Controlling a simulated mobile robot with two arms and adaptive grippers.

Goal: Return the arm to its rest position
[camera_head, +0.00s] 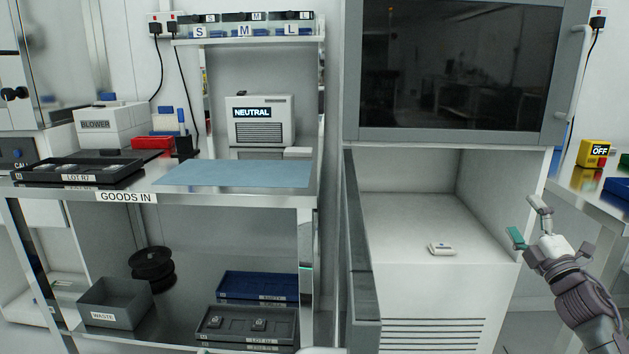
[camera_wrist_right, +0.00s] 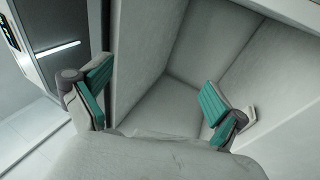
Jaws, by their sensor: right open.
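My right gripper (camera_head: 528,222) is at the right of the head view, in front of the right edge of the open white handler bay (camera_head: 420,215). Its fingers are spread, with teal pads, and nothing is between them. In the right wrist view the same gripper (camera_wrist_right: 155,100) shows both fingers wide apart, with the pale bay walls beyond. A small white device (camera_head: 440,248) lies on the bay floor, left of the gripper and apart from it. My left gripper is not in view.
A metal GOODS IN bench (camera_head: 240,198) with a blue mat (camera_head: 235,173) and a black LOT tray (camera_head: 80,170) stands at left. Trays and a grey WASTE bin (camera_head: 115,300) sit on its lower shelf. A side table (camera_head: 600,190) with a yellow OFF box (camera_head: 593,152) stands near my right arm.

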